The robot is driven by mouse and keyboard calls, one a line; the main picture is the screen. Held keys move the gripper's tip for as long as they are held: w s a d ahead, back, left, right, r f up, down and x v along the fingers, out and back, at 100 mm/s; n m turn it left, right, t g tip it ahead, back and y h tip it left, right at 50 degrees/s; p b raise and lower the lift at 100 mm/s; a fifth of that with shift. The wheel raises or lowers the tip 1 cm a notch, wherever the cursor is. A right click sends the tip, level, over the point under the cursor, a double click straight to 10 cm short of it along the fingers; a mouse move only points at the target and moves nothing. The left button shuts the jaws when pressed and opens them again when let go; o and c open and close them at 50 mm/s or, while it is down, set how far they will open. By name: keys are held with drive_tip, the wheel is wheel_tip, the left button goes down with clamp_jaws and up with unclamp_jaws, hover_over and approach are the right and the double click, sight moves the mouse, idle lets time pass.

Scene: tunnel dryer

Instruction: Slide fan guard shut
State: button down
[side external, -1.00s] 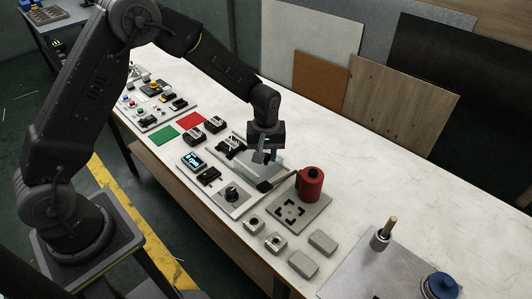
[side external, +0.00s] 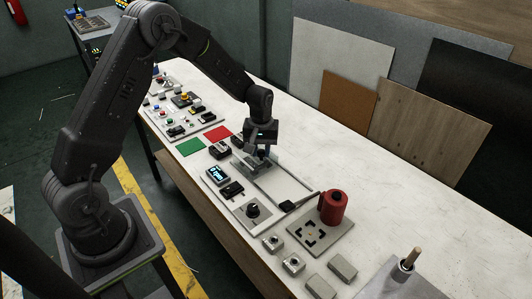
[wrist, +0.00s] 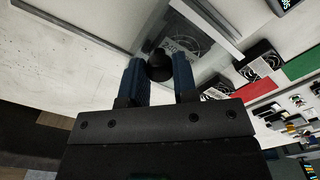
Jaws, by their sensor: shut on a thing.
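The fan guard (side external: 246,166) is a clear sliding panel in a light rail frame (side external: 282,179) on the bench. It sits at the frame's far left end, over a fan. In the wrist view the clear panel (wrist: 184,17) overlies a round fan grille (wrist: 187,45). My gripper (side external: 262,157) is low over the guard and shut on its black knob (wrist: 159,66), which sits between the two blue-grey fingers. My gripper hides part of the panel in the side view. The right part of the frame is bare.
Two more black fans (side external: 219,150) stand just left of the guard, beside green (side external: 189,146) and red (side external: 217,134) squares. A display (side external: 216,175) and dial (side external: 252,210) lie in front. A red mug-like container (side external: 333,207) stands right of the rails. The bench behind is clear.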

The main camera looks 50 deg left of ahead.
drive_tip(key=shift+a, duration=0.35)
drive_tip(key=c, duration=1.2)
unclamp_jaws()
drive_tip(key=o, duration=0.3)
drive_tip(key=shift+d, duration=0.1)
wheel_tip(320, 180, up, 14)
drive_tip(key=s+d+r+m+t, duration=0.2)
drive_tip(key=s+d+r, duration=0.2)
drive_tip(key=s+r, duration=0.25)
drive_tip(key=s+d+r+m+t, duration=0.1)
drive_tip(key=s+d+r+m, duration=0.1)
drive_tip(key=s, duration=0.7)
drive_tip(key=s+d+r+m+t, duration=0.2)
drive_tip(key=s+d+m, duration=0.2)
drive_tip(key=s, duration=0.5)
drive_tip(key=shift+s+d+m+t, duration=0.2)
drive_tip(key=shift+s+m+t, duration=0.15)
drive_tip(key=shift+m, duration=0.15)
